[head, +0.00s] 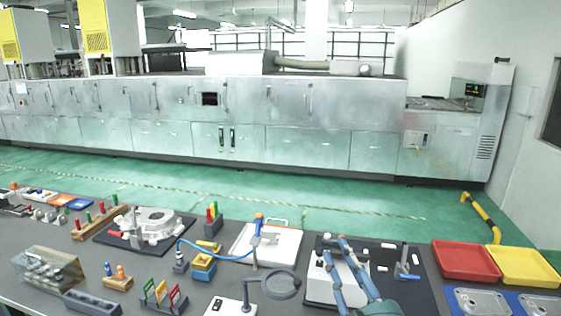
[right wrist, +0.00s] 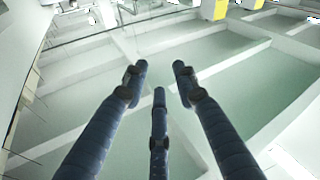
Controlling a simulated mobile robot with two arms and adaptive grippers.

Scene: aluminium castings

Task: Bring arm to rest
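My right gripper (head: 337,251) comes in from the bottom edge of the head view, its blue fingers over a light grey casting (head: 318,286) on a dark mat (head: 425,283). I cannot tell whether it touches anything there. In the right wrist view, the three dark blue fingers of the right gripper (right wrist: 159,78) are spread apart with nothing between them. The fingers point toward a pale, washed-out background. My left gripper is not in the head view.
The dark workbench (head: 205,299) is crowded. A magnifier (head: 281,285), a blue-hosed tool (head: 256,229) and a round casting (head: 152,225) stand left of the gripper. Red (head: 465,261) and yellow (head: 525,267) trays lie right. Green floor (head: 330,195) behind is mostly clear.

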